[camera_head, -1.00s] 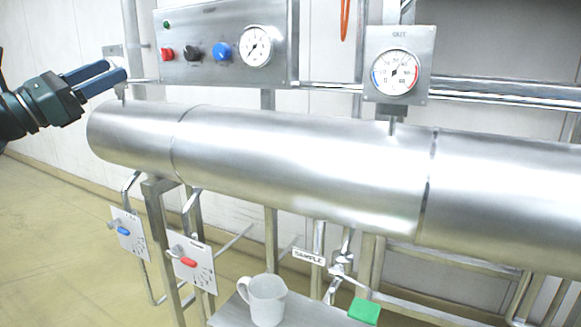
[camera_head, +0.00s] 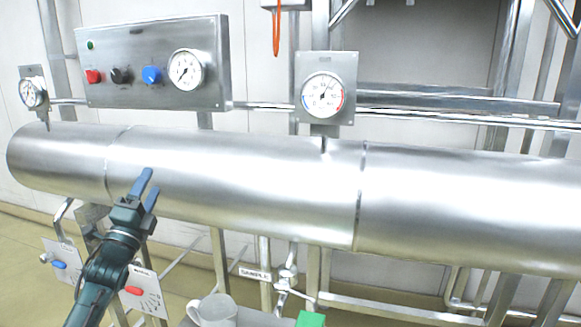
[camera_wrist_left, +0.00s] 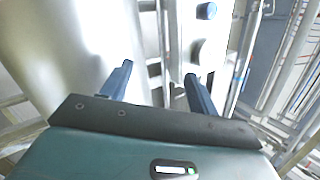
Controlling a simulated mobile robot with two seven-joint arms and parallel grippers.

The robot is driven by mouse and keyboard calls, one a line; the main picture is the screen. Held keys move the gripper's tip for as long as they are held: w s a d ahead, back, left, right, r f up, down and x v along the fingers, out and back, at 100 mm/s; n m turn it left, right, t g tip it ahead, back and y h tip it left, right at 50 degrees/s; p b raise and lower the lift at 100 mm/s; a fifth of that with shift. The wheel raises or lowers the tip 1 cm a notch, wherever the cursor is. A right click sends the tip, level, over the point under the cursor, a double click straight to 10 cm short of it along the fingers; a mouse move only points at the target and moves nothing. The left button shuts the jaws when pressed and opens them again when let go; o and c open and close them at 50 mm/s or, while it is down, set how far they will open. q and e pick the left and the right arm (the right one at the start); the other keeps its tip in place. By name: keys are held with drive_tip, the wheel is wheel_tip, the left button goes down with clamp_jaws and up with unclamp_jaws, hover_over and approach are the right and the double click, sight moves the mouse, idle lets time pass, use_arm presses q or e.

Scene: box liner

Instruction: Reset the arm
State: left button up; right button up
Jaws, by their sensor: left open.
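My left gripper (camera_head: 147,190) is in front of the steel cylinder (camera_head: 240,178) in the head view, with its two blue fingers pointing up. The fingers stand apart with nothing between them. In the left wrist view the open left gripper (camera_wrist_left: 157,88) shows both fingers, with the bright cylinder (camera_wrist_left: 70,45) to the left. I cannot tell from the head view how far the fingers are from the cylinder. My right gripper is not in view.
A control panel (camera_head: 125,65) with knobs and a gauge (camera_head: 186,70) is behind the cylinder. Another gauge (camera_head: 322,95) stands above it. Below are a red-handled valve plate (camera_head: 145,295), a blue-handled plate (camera_head: 62,262), a mug (camera_head: 213,312) and a green block (camera_head: 311,319). Pipes and posts surround them.

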use_arm(q)
drive_tip(key=w+a+f+n+g+y, duration=0.1)
drive_tip(key=a+f+n+g+y, duration=0.3)
drive_tip(key=n, duration=0.6)
drive_tip(key=w+a+f+n+g+y, duration=0.1)
drive_tip(key=w+f+n+g+y, duration=0.15)
drive_tip(key=f+n, duration=0.6)
drive_tip(key=s+d+f+g+h, duration=0.2)
drive_tip(key=s+d+f, duration=0.4)
drive_tip(key=s+f, duration=0.25)
drive_tip(key=s+d+f+g+h, duration=0.1)
drive_tip(key=s+d+f+h, duration=0.1)
drive_tip(key=s+d+f, duration=0.55)
drive_tip(key=s+d+f+g+h, duration=0.1)
drive_tip(key=s+d+f, duration=0.3)
drive_tip(key=s, duration=0.8)
drive_tip(key=s+d+f+n+g+h, duration=0.1)
drive_tip(key=s+d+f+g, duration=0.2)
drive_tip(key=s, duration=0.9)
drive_tip(key=shift+s+d+f, duration=0.2)
drive_tip(key=shift+d+f, duration=0.45)
drive_tip(key=shift+f, duration=0.3)
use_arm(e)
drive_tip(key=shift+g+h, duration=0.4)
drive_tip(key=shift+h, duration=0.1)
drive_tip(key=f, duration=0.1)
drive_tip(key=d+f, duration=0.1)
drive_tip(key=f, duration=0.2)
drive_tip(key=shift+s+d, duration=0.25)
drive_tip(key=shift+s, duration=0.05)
